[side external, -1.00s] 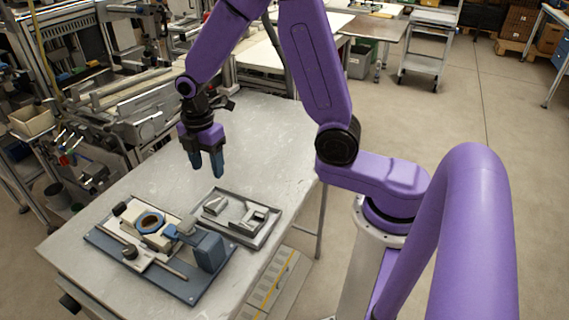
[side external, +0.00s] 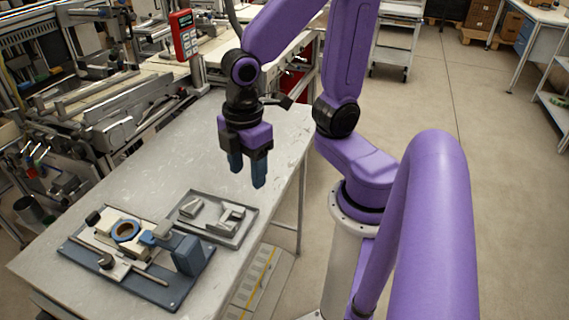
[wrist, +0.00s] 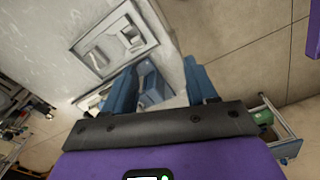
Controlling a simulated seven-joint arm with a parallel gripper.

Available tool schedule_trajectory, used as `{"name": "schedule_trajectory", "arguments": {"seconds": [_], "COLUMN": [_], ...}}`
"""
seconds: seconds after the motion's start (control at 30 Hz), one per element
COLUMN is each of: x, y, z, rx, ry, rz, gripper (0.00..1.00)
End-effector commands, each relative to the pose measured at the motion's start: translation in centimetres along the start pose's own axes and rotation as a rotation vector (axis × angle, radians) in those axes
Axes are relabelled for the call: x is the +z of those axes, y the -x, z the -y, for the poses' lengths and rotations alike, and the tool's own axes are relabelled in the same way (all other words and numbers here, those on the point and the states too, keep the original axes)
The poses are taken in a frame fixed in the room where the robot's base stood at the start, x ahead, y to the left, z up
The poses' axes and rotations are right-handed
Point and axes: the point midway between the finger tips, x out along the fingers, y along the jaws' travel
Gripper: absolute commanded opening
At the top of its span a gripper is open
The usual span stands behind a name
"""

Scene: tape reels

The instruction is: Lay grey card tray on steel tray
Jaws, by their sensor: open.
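A shallow grey metal-looking tray (side external: 243,232) with a raised rim lies flat on the table, and it also shows in the wrist view (wrist: 150,29). Inside it are a small grey block (side external: 191,208) and a larger stepped grey piece (side external: 231,213). I cannot tell for sure which of these is the grey card tray and which is the steel tray. My gripper (side external: 248,180) is open and empty, well above the table and above the tray's far right side. Its blue fingers (wrist: 160,80) point down and touch nothing.
Left of the tray, close beside it, a dark blue-grey base plate (side external: 173,292) carries a ring-shaped part (side external: 126,232), a rod and a blue block (side external: 190,255). The far part of the table (side external: 190,150) is bare. Machinery stands behind the table.

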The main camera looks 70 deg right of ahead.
Motion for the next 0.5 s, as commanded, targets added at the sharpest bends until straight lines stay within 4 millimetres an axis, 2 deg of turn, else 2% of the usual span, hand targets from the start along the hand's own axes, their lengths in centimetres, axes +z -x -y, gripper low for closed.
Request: {"name": "schedule_trajectory", "arguments": {"seconds": [0.03, 0.2, 0.33, 0.5], "x": [0.8, 2.9, 3.9, 4.4], "y": [0.2, 0.8, 1.0, 1.1], "z": [1.1, 3.8, 5.1, 5.7], "rx": [0.000, -0.003, -0.004, -0.005], "ry": [-0.011, -0.066, -0.092, -0.107], "rz": [-0.003, -0.006, -0.008, -0.007], "gripper": [0.57, 0.57, 0.57, 0.57]}}
